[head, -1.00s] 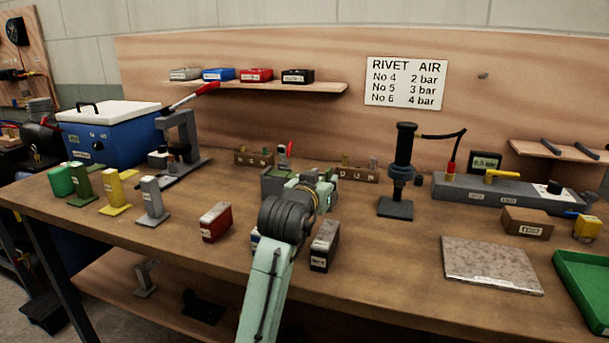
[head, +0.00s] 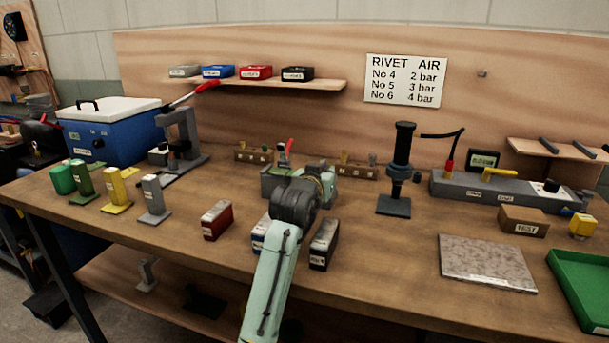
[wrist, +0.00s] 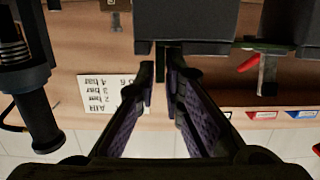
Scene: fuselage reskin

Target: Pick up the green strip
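A narrow dark green upright piece (wrist: 160,62), which looks like the green strip, shows in the wrist view against a dark block (wrist: 185,30). My gripper (wrist: 160,80) has its two fingers on either side of this piece, with a thin gap seeming to show at each side. The fingers look open; contact is not clear. In the head view my arm's wrist hides the gripper and the strip, in front of a grey-green fixture (head: 274,183) with a red handle.
Red (head: 216,220), blue (head: 260,233) and black (head: 323,243) boxes stand close around my arm. A black upright tool (head: 402,165) stands to the right. A speckled plate (head: 487,263) and a green tray (head: 585,290) lie farther right. Open bench lies between the black box and plate.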

